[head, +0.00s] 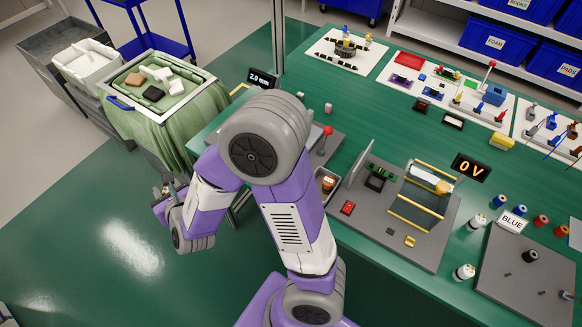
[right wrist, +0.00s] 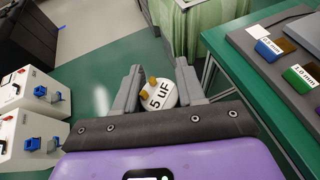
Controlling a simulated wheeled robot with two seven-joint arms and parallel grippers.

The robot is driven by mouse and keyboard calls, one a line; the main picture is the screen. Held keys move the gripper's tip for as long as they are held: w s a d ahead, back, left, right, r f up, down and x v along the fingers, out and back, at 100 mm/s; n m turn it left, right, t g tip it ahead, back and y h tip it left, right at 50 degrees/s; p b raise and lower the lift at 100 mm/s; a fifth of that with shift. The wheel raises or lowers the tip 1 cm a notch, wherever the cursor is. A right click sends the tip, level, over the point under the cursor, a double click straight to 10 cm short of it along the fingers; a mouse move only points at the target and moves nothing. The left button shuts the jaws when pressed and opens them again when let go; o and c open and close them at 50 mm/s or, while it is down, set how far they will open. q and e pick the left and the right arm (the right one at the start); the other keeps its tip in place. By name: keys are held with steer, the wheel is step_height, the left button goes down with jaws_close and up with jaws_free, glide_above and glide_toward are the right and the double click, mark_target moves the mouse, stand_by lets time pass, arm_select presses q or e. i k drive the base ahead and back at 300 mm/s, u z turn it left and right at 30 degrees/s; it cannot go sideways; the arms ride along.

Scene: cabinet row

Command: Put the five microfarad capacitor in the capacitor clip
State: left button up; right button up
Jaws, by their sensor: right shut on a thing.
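The five microfarad capacitor (right wrist: 160,95) is a round white part marked "5 uF" with brass-coloured terminals. It sits between the grey fingers of my right gripper (right wrist: 160,88), which is shut on it. A grey board (head: 415,255) carries a yellow-edged frame (head: 410,210) around a pale cylinder (head: 430,180). I cannot clearly make out the capacitor clip.
A "0 V" display (head: 470,167) stands by the frame. A draped cart (head: 185,125) is at the left. In the right wrist view, white boxes (right wrist: 38,90) are at left and labelled blocks (right wrist: 298,75) at right.

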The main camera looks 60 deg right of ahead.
mark_target(376, 183)
steer(key=k, duration=1.35)
steer(key=z, duration=0.75)
